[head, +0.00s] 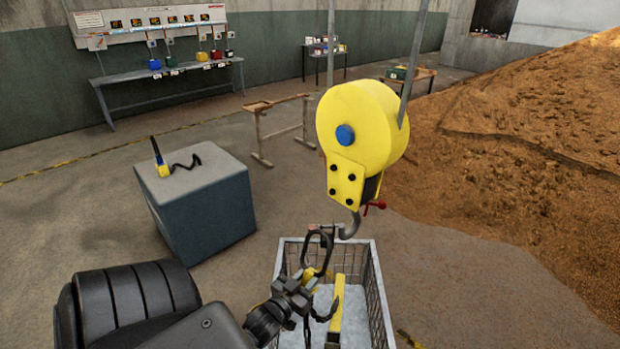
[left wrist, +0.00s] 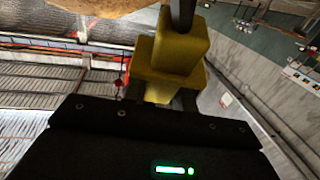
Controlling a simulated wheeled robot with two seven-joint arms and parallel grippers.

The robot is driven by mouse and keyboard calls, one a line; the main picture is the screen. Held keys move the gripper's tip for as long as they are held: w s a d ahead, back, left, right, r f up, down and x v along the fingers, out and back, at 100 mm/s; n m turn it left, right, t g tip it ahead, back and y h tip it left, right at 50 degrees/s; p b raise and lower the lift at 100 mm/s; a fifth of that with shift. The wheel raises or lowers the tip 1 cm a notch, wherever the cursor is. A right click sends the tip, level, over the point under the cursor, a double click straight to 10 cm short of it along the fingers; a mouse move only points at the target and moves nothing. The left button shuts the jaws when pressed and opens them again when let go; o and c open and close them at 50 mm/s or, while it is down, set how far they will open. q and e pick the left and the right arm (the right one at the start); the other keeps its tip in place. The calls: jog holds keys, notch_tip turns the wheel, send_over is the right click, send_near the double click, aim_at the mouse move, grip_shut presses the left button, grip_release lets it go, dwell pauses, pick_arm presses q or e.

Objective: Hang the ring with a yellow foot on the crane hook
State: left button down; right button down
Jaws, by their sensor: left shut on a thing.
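The dark oval ring (head: 318,250) stands upright above the wire basket in the head view. Its yellow foot (head: 313,274) is in the jaws of my left gripper (head: 306,282). In the left wrist view the yellow foot (left wrist: 170,70) fills the space between the fingers, with the dark ring stem (left wrist: 182,15) beyond it. The grey crane hook (head: 350,228) hangs under the yellow pulley block (head: 360,125), just right of the ring's top. I cannot tell whether the ring touches the hook or is around it. My right gripper is not in view.
The wire basket (head: 376,290) below holds pale material and a yellow piece (head: 337,305). A grey cube (head: 200,205) with a yellow-blue tool (head: 160,160) stands left. A red handle (head: 375,205) sticks out beside the hook. A brown grain heap (head: 530,150) rises right.

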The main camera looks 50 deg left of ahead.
pick_arm(q)
jog(key=shift+w+r, duration=0.15)
jog(key=shift+w, duration=2.1)
jog(key=shift+w, duration=0.1)
jog(key=shift+w, duration=0.3)
dwell(0.4)
jog(key=shift+w+a, duration=0.1)
jog(key=shift+w, duration=1.1)
jog(key=shift+w, duration=0.15)
jog(key=shift+w, duration=1.25)
